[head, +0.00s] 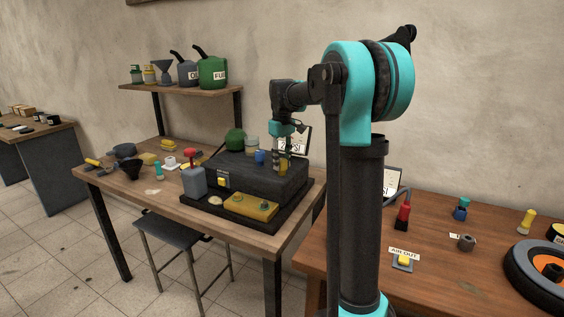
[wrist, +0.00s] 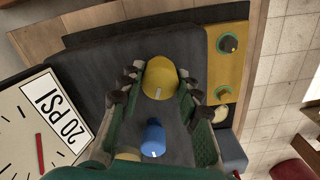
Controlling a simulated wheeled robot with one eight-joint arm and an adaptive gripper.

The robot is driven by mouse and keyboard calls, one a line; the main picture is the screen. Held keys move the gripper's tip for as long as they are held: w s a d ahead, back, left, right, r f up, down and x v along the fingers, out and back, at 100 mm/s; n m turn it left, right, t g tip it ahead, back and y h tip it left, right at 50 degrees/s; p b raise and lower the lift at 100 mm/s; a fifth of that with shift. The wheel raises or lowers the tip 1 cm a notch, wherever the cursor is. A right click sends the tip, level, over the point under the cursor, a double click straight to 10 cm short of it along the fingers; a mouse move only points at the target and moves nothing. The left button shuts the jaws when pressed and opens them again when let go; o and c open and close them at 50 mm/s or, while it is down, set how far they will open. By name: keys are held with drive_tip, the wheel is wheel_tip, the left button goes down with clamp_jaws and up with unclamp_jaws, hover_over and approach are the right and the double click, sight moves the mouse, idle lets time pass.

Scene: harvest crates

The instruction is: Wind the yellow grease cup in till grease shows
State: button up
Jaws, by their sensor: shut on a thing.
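The yellow grease cup (wrist: 160,80) is a round cap with a white mark line, on top of the dark grey block (wrist: 90,55). My gripper (wrist: 161,88) is shut on the yellow cup, with a finger on each side of it. In the head view my gripper (head: 283,152) points down over the block, and the yellow cup (head: 283,166) shows just below it. A blue cup (wrist: 153,138) with its own white line stands next to it on the block. I cannot see any grease in either view.
A dial reading 20 PSI (wrist: 42,115) sits close beside my gripper. A yellow plate (head: 250,206) with green knobs lies in front of the block. A grey bottle (head: 194,182) with a red top stands at left. The right bench holds a wheel (head: 518,278).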

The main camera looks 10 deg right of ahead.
sight(282, 160)
drive_tip(key=m, duration=0.5)
drive_tip(key=shift+m, duration=0.3)
idle(0.4)
drive_tip(key=o, duration=1.2)
drive_tip(key=shift+c, duration=0.2)
drive_tip(key=shift+r, duration=0.1)
wheel_tip(282, 160, up, 12)
